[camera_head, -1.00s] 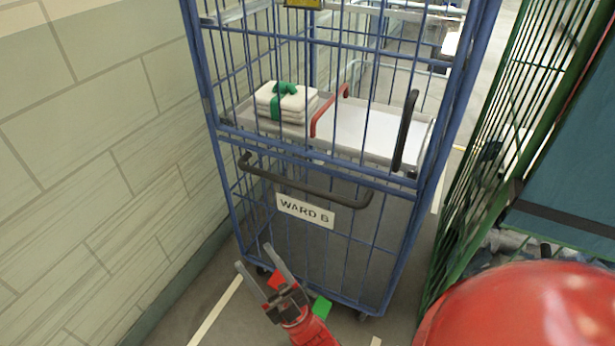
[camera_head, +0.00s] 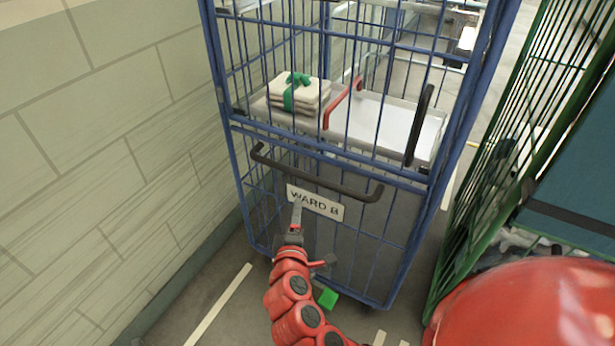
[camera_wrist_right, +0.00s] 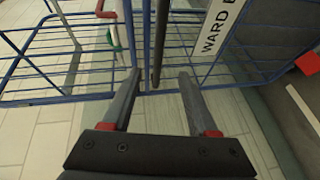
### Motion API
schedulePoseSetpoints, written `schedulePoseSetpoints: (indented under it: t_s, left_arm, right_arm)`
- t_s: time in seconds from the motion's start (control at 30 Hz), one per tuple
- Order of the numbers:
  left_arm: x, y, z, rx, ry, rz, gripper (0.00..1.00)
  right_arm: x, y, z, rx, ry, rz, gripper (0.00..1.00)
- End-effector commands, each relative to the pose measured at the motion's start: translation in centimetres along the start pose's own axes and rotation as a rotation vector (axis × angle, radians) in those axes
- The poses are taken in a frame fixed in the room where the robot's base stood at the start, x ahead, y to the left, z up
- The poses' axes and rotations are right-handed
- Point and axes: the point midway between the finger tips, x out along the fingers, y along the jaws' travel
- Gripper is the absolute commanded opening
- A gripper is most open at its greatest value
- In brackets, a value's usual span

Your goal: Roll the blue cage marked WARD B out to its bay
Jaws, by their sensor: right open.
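The blue cage (camera_head: 428,215) stands upright beside the wall, with a white WARD B label (camera_head: 315,200) on its front. A black handle bar (camera_head: 318,182) runs across the front just above the label. My right gripper (camera_head: 297,212) is open, in front of the label's left part and below the bar. In the right wrist view the bar (camera_wrist_right: 159,40) lines up with the gap between the open fingers (camera_wrist_right: 160,76); I cannot tell whether it is between the tips. My left gripper is not in view.
A folded white stack with a green band (camera_head: 298,92) lies on the cage's shelf. A green pedal (camera_head: 327,298) shows low at the cage's front. A pale block wall (camera_head: 100,150) is close on the left. A green cage (camera_head: 500,190) stands close on the right.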

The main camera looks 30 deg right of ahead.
Motion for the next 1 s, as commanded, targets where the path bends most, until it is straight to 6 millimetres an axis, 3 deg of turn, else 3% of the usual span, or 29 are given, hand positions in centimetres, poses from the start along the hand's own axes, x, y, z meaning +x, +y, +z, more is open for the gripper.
schedulePoseSetpoints:
  t_s: [0.13,0.27,0.7,1.0]
  left_arm:
    - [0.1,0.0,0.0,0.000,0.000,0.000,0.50]
    - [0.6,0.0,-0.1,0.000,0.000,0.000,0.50]
    - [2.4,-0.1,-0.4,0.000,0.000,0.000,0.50]
    - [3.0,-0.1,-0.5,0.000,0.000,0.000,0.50]
  right_arm:
    - [0.1,0.4,1.0,-0.004,-0.046,-0.006,0.59]
    - [1.6,0.4,1.3,-0.005,-0.054,-0.008,0.59]
    - [10.9,0.6,1.5,-0.002,-0.048,-0.005,0.59]
    - [15.7,0.3,1.6,-0.002,-0.045,-0.006,0.59]
